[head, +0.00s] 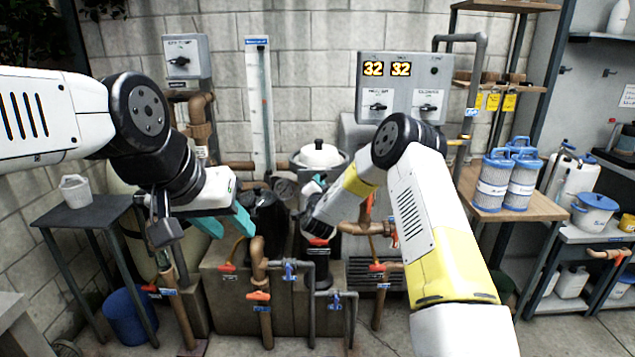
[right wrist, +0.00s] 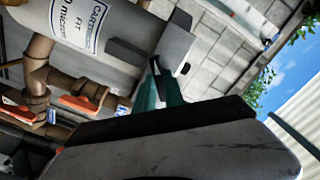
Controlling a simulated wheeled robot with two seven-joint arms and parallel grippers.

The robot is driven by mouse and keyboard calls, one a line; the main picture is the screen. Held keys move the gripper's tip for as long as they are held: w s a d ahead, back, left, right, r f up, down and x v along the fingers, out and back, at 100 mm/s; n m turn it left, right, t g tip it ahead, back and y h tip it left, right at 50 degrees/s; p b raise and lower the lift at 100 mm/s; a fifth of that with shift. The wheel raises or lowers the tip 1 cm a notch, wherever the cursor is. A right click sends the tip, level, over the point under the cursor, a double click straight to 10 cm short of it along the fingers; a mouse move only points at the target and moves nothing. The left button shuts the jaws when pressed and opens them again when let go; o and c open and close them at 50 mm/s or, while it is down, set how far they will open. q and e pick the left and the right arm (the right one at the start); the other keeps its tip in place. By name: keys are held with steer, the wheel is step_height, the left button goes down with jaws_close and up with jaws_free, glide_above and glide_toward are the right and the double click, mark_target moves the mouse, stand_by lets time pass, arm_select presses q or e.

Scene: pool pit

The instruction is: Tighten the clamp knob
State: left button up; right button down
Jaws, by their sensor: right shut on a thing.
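The filter housing shows its white domed lid (head: 320,155) at the middle of the head view, behind my right forearm. Its labelled pale body (right wrist: 125,20) fills the upper left of the right wrist view. My right gripper (head: 312,188) is at the front of the housing, its teal fingers (right wrist: 155,88) shut on a grey block-like part at the housing's side, seemingly the clamp knob (right wrist: 176,45). The fingers and wrist hide much of the knob, so its tightness cannot be told.
Brown pipes with red and blue valve handles (head: 290,268) stand below and in front of the housing. A panel reading 32 and 32 (head: 400,70) is behind. Blue-capped filter cartridges (head: 495,180) stand on the right wooden table.

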steer(key=m, duration=2.7)
steer(key=c, duration=1.3)
jaws_free()
